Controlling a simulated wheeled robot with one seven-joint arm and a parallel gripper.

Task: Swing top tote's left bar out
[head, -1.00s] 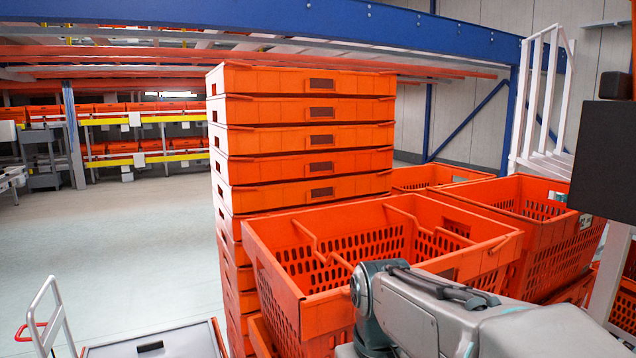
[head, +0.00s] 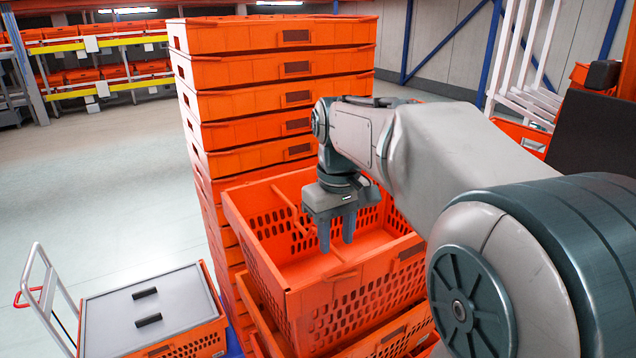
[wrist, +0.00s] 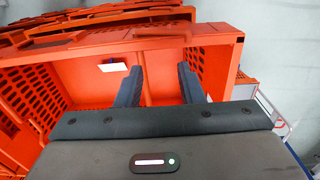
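The top tote (head: 350,295) is an open, empty orange crate with perforated walls, below and in front of my arm. A thin orange bar, the left bar (head: 291,208), runs along the inside of its left part in the head view. The right side is partly hidden by my arm.
A tall stack of orange totes (head: 270,95) stands close behind the top tote. A cart with a grey-lidded tote (head: 150,310) is at lower left. Shelving (head: 100,65) lines the back left. The floor (head: 100,180) at left is clear.

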